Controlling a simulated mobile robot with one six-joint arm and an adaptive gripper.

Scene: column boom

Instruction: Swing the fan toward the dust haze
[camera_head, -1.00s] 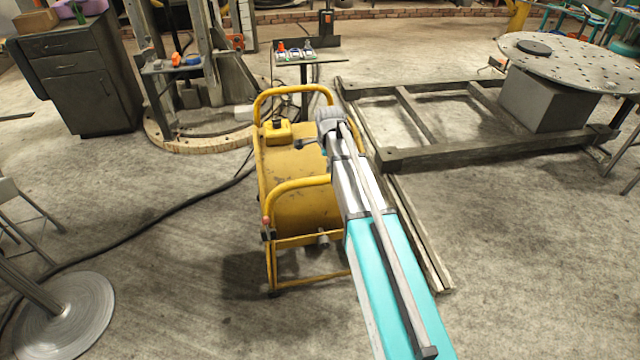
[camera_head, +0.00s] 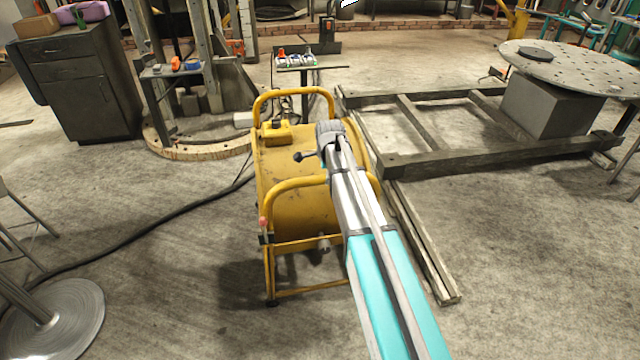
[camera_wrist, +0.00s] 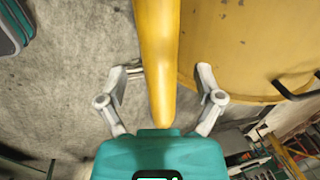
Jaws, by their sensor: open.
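The fan is a yellow drum (camera_head: 285,190) in a yellow tube frame, standing on the floor in the middle of the head view. Its drum also fills the upper right of the wrist view (camera_wrist: 245,45). In the wrist view a yellow frame bar (camera_wrist: 157,60) runs down between the fingers of my gripper (camera_wrist: 168,72). The fingers are open, one on each side of the bar, and gaps show beside it. In the head view my arm reaches over the fan's right side, and I cannot make out the fingers. I cannot make out any dust haze.
A dark cabinet (camera_head: 85,85) stands at the back left. A small stand with coloured items (camera_head: 295,62) is behind the fan. A low timber frame (camera_head: 480,152) and a round perforated table (camera_head: 575,65) are at right. A black cable (camera_head: 150,228) crosses the floor at left.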

